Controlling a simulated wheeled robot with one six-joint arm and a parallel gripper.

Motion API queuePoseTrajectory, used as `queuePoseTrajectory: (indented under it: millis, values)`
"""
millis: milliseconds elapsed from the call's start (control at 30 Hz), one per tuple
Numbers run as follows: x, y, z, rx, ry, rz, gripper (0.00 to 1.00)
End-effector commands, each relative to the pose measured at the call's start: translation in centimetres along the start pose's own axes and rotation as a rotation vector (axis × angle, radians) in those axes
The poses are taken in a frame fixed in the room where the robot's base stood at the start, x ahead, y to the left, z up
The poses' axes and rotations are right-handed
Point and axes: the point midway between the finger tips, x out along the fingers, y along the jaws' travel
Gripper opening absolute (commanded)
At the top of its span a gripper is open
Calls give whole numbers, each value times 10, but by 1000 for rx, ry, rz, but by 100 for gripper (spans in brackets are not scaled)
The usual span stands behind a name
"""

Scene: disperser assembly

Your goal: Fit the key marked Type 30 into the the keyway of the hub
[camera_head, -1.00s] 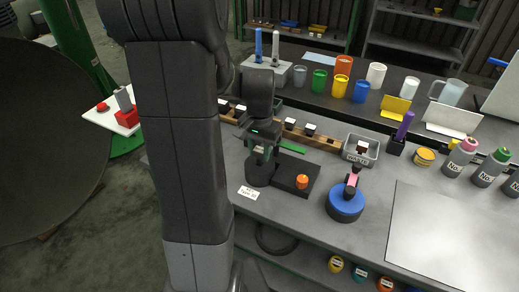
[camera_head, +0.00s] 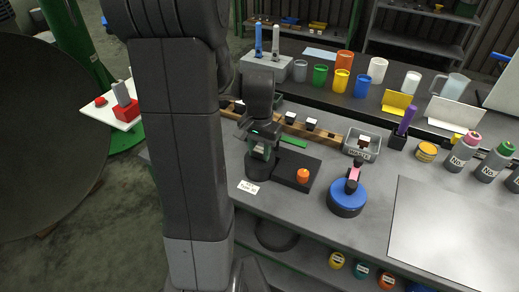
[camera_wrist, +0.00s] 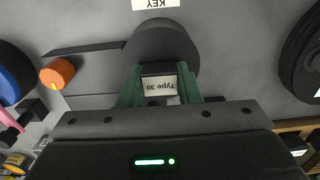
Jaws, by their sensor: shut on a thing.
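The Type 30 key (camera_wrist: 158,84) is a small block with a pale "Type 30" label. In the wrist view it sits between the green fingers of my gripper (camera_wrist: 160,90), which is shut on it. Just beyond it is the dark round hub (camera_wrist: 165,45), partly behind the fingers and key. In the head view my gripper (camera_head: 262,150) is over the hub (camera_head: 257,170), on the left of a dark base (camera_head: 305,162). The keyway cannot be made out, and I cannot tell whether the key touches the hub.
An orange knob (camera_head: 303,176) stands on the dark base. A blue round fixture (camera_head: 347,199) is to the right. A wooden rail with small blocks (camera_head: 300,128) and a grey bin (camera_head: 361,143) lie behind. A white card (camera_head: 249,187) lies in front.

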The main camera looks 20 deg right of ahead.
Motion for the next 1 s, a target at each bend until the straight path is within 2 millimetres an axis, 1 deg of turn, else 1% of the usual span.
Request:
queuePoseTrajectory:
  millis: [100,267,1000]
  values:
    - [4,0,0,0,0,0,1]
    - [2,0,0,0,0,0,1]
    - [-28,0,0,0,1,0,1]
